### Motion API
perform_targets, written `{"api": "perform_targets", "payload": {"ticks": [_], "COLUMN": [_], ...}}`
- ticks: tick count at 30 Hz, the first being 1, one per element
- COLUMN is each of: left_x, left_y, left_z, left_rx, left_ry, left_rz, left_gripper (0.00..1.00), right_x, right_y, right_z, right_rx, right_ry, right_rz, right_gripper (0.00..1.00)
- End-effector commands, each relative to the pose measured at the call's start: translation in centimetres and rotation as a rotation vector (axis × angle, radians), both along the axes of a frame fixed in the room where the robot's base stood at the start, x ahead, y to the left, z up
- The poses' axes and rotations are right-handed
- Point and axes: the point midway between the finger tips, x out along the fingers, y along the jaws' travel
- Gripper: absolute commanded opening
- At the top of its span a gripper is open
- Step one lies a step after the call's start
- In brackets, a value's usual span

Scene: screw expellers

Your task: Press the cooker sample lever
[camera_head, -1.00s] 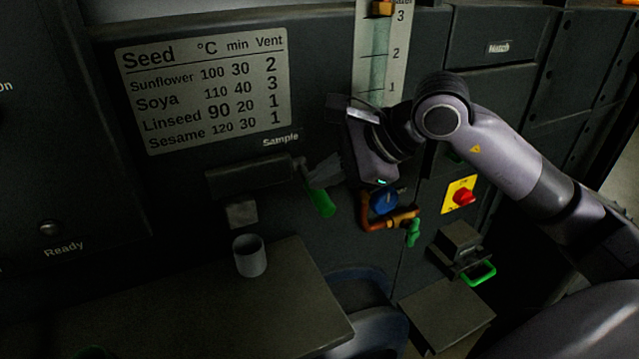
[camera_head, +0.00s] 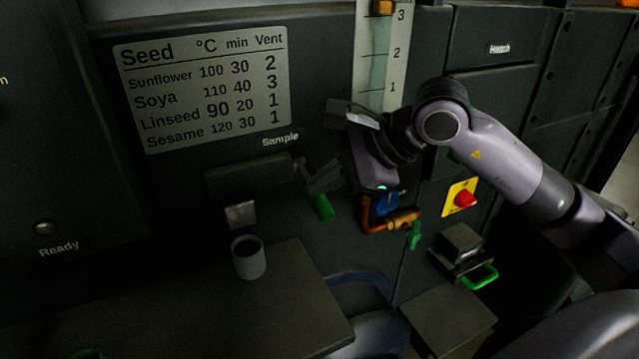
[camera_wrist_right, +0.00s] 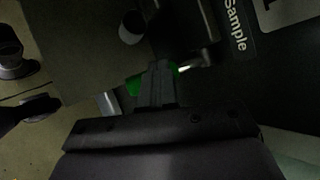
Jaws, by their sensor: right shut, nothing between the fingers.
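The sample lever with its green handle (camera_head: 321,208) sticks out from the right end of a dark horizontal housing (camera_head: 250,176) under the "Sample" label. My right gripper (camera_head: 326,178) is shut and empty, its tips just above the green handle in the head view. In the right wrist view the shut fingers (camera_wrist_right: 158,82) lie across the green handle (camera_wrist_right: 134,85) and hide its middle. I cannot tell whether they touch it. My left gripper is not in view.
A grey cup (camera_head: 249,260) stands on a dark shelf (camera_head: 290,300) below the spout (camera_head: 240,214). Right of the lever are a copper pipe with a green valve handle (camera_head: 415,237), a red knob on a yellow plate (camera_head: 464,199) and a bright green handle (camera_head: 483,277).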

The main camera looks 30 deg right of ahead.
Motion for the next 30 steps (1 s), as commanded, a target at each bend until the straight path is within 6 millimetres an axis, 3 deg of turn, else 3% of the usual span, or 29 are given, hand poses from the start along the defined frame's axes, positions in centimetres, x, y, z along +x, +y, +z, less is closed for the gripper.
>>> {"api": "perform_targets", "payload": {"ticks": [22,30], "left_x": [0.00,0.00], "left_y": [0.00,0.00], "left_z": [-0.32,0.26], "left_rx": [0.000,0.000], "left_ry": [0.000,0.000], "left_rz": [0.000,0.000], "left_gripper": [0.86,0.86], "right_x": [-0.04,-0.03], "right_y": [-0.03,-0.04], "right_z": [-0.41,0.44], "right_rx": [-0.002,-0.003], "right_ry": [0.005,0.003], "right_rz": [0.000,0.000], "right_gripper": [0.00,0.00]}}
